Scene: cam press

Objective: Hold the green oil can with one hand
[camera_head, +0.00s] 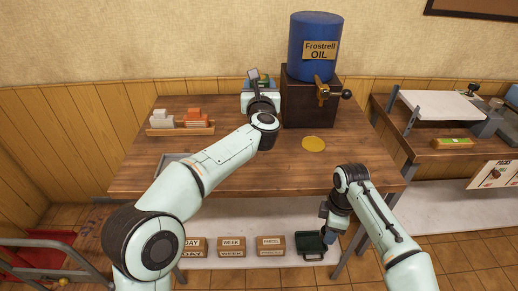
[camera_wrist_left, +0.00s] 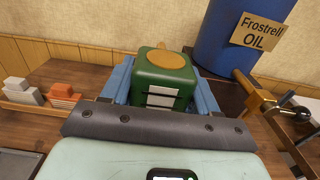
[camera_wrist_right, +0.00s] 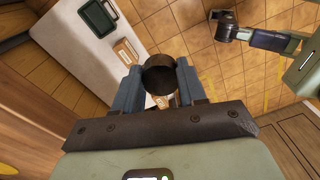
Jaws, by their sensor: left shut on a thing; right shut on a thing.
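The green oil can (camera_wrist_left: 165,75) with a tan round top and a pale label sits between the blue fingers of my left gripper (camera_wrist_left: 163,88), which is shut on it. In the head view my left wrist mostly hides the can, with the left gripper (camera_head: 261,84) at the back of the table, left of the drum stand. I cannot tell whether the can touches the table. My right gripper (camera_wrist_right: 158,90) is shut on a dark round piece (camera_wrist_right: 158,76), below the table's front right edge, near the lower shelf.
A blue oil drum (camera_head: 316,48) with a brass tap (camera_head: 322,91) stands on a dark wooden block (camera_head: 306,106). A yellow disc (camera_head: 314,144) lies in front.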

